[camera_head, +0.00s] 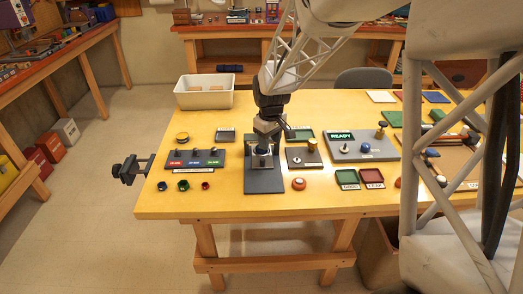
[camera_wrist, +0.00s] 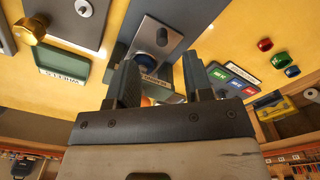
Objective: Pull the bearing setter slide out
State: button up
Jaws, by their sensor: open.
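The bearing setter is most likely the device with a dark grey base plate (camera_head: 265,182) near the table's front edge, left of centre. It carries a small metal frame, partly hidden by my arm in the head view. My gripper (camera_head: 266,140) points down at its back part. In the wrist view my gripper (camera_wrist: 160,70) has its two dark fingers apart. A labelled block and a dark blue round part (camera_wrist: 147,62) show between and beyond the fingers. I cannot tell whether a finger touches the device. The slide cannot be made out clearly.
A panel with red, blue and green labels (camera_head: 193,159) stands close on the left. A plate with a brass knob (camera_head: 303,157) is close on the right, then a READY console (camera_head: 362,148). A white bin (camera_head: 204,92) stands behind.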

aim_at(263, 159)
jog(key=shift+n, duration=0.4)
jog(key=w+a+f, duration=0.1)
jog(key=f, duration=0.1)
jog(key=w+a+f, duration=0.1)
jog(key=w, duration=0.1)
jog(key=shift+w+f, duration=0.1)
jog(key=shift+f, duration=0.3)
jog(key=shift+f, duration=0.1)
jog(key=shift+f, duration=3.8)
grip_shut()
